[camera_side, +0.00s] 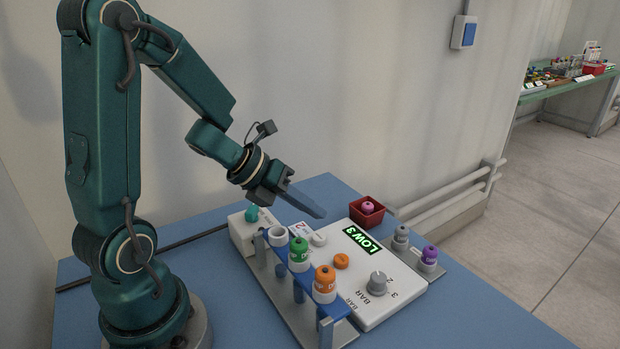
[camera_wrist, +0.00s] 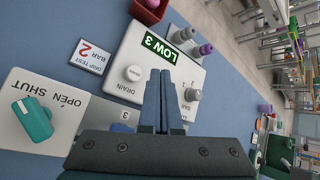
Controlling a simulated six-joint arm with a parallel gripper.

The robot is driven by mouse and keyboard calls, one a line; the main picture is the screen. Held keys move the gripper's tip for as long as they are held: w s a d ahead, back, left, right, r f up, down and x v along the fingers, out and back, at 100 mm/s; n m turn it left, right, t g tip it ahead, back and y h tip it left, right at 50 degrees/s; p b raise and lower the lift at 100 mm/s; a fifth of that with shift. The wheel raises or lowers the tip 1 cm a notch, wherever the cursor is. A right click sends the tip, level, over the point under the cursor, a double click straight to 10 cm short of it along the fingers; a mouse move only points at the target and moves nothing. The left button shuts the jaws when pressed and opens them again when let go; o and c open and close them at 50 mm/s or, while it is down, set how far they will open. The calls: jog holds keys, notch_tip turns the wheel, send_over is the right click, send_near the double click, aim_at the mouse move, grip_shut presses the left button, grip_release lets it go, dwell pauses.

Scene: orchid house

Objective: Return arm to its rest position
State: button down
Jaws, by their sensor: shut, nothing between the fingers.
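My gripper (camera_side: 318,212) hangs in the air above the white control panel (camera_side: 400,297), with its fingers together and nothing between them. In the wrist view the closed fingers (camera_wrist: 160,76) point toward the panel's display (camera_wrist: 174,50), which reads LOW 3. My teal arm reaches over from the left and is bent downward at the wrist. No marker for a rest position shows in either view.
A blue rack (camera_side: 274,266) holding green (camera_side: 299,247) and orange-capped bottles (camera_side: 325,279) stands before the panel. A teal handle (camera_wrist: 36,119) sits on an OPEN/SHUT box. Space above is clear.

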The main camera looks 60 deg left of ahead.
notch_tip(320, 180, up, 14)
jog(key=d+n+t+y, duration=0.2)
jog(key=n+t+y, duration=0.3)
jog(key=n, duration=0.8)
jog(key=s+d+f+n+g+h, duration=0.1)
jog(key=s+d+f+n+g, duration=0.2)
jog(key=s+n, duration=0.3)
jog(key=s+d+f+n+g+h, duration=0.1)
jog(key=s+d+f+n+g, duration=0.2)
jog(key=s+n, duration=0.4)
jog(key=f+n+g, duration=0.1)
jog(key=n+g, duration=0.1)
jog(key=n, duration=0.2)
jog(key=shift+n, duration=0.4)
jog(key=shift+f, duration=0.1)
